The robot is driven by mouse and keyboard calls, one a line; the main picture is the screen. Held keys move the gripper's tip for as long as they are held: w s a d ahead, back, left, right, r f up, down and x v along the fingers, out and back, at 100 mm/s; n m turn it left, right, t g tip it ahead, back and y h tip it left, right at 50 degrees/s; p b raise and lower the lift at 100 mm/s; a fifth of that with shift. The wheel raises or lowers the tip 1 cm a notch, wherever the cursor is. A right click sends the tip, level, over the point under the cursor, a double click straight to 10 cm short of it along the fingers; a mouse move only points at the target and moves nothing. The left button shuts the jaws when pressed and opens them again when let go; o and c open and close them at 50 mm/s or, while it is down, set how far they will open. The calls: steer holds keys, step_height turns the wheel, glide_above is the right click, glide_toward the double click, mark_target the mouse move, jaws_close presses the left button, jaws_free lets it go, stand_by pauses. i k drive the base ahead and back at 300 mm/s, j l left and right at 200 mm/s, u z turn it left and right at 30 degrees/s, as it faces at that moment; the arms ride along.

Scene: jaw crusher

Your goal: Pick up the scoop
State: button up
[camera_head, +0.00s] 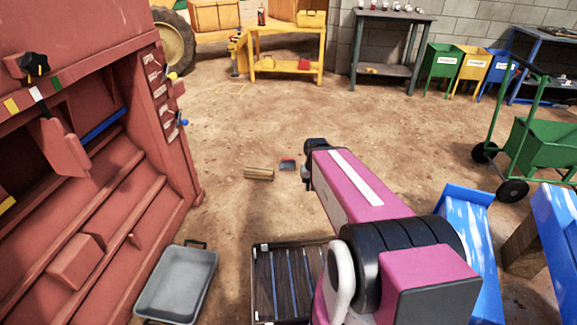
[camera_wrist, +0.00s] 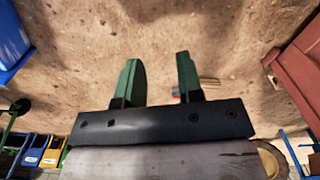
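A small dark item with red and blue-grey parts (camera_head: 287,164) lies on the dirt floor in the head view. It may be the scoop, but it is too small to be sure. In the wrist view a small reddish bit (camera_wrist: 175,92) shows between my fingers, near the right one, mostly hidden. In the head view my pink arm hides most of my gripper.
A short wooden piece (camera_head: 258,173) lies left of the small item. The red crusher (camera_head: 110,130) stands left, with a grey tray (camera_head: 178,284) by it. A slatted crate (camera_head: 262,285) is near me. Blue parts (camera_head: 468,245) and a green cart (camera_head: 540,145) are right.

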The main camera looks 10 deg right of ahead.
mark_target(290, 162)
steer(key=i+l, duration=0.1)
steer(key=i, duration=0.55)
steer(key=i+l, duration=0.1)
steer(key=i, duration=0.6)
steer(key=i+u, duration=0.1)
steer(key=i, duration=0.55)
steer(key=l, duration=0.05)
